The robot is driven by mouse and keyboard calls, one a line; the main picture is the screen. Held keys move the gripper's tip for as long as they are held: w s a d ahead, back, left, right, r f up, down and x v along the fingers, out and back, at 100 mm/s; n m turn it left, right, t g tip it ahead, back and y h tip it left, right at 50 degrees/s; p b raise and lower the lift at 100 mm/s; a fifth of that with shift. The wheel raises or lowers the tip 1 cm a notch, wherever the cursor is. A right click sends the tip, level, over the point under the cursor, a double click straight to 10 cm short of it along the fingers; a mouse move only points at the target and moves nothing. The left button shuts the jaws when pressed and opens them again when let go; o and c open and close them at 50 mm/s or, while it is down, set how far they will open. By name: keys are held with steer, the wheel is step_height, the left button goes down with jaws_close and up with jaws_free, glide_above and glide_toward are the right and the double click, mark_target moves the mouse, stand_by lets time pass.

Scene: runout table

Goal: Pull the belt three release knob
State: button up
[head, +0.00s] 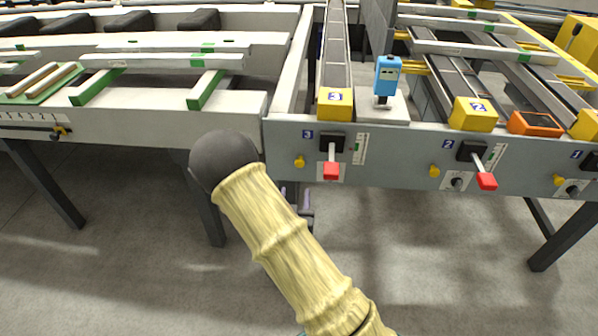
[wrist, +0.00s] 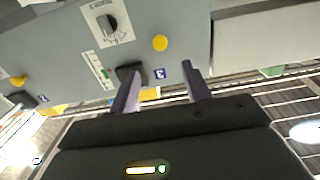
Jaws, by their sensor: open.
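The belt three release knob is a small yellow knob (head: 299,161) on the grey front panel, under the label 3 and left of the red-handled lever (head: 331,168). In the wrist view, which is upside down, the yellow knob (wrist: 160,43) lies ahead of the fingertips, between their lines and apart from them. My gripper (wrist: 160,70) is open with nothing between its fingers. In the head view my gripper (head: 302,203) is just below the panel, partly hidden by my forearm. In the wrist view, one finger overlaps the lever's black base (wrist: 128,70).
A black dial (wrist: 108,22) and a scale (wrist: 97,70) are close by on the panel. Belt two's lever (head: 487,181) and yellow knob (head: 434,170) are to the right. A blue device (head: 387,76) stands above the panel. The floor in front is clear.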

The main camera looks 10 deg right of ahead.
mark_target(300, 164)
steer(key=b+x, duration=0.1)
steer(key=x, duration=1)
steer(key=shift+w, duration=0.2)
